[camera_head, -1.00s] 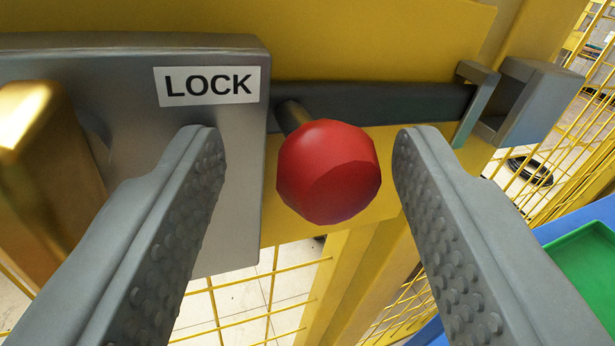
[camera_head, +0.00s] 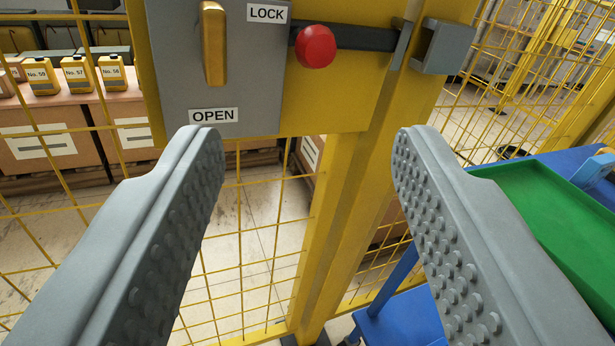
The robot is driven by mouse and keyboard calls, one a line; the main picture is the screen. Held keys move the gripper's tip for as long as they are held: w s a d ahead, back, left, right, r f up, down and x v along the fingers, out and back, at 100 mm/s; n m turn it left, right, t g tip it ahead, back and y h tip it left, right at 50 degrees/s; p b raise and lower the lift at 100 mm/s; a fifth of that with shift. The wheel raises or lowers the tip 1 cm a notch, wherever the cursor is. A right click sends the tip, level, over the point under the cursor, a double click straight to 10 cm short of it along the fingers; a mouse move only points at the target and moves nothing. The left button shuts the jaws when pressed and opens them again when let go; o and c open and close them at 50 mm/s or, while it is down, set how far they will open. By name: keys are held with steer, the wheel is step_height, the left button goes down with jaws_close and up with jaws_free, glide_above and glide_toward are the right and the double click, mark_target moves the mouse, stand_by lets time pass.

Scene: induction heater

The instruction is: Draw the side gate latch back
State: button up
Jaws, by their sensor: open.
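The latch is a dark bar (camera_head: 362,37) with a red ball knob (camera_head: 315,46), on a yellow plate of the gate. The bar runs right from the grey lock box (camera_head: 245,85) to a grey bracket (camera_head: 443,46) on the yellow post. The box carries a LOCK label (camera_head: 267,14) at top and an OPEN label (camera_head: 213,115) below, with a brass handle (camera_head: 213,45) standing upright beside them. My gripper (camera_head: 308,150) is open and empty. Its fingers are below the knob in the picture, nearer to me, and apart from it.
A yellow post (camera_head: 345,235) and wire mesh (camera_head: 240,255) stand ahead. A blue cart (camera_head: 400,310) with a green tray (camera_head: 550,215) is at the right. Behind the mesh, yellow numbered containers (camera_head: 75,75) stand on brown boxes (camera_head: 50,145).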

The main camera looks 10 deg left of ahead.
steer(key=shift+v, duration=1.6)
steer(key=s+d+r+m+h, duration=0.2)
steer(key=s+r+m+h, duration=0.15)
steer(key=s+r, duration=1.1)
steer(key=s, duration=0.6)
steer(key=s+a+r+m, duration=0.1)
steer(key=s+r, duration=0.1)
steer(key=s, duration=0.7)
steer(key=shift+s+h, duration=0.2)
steer(key=shift+h, duration=0.25)
steer(key=shift+a+r, duration=0.1)
steer(key=shift+a, duration=0.05)
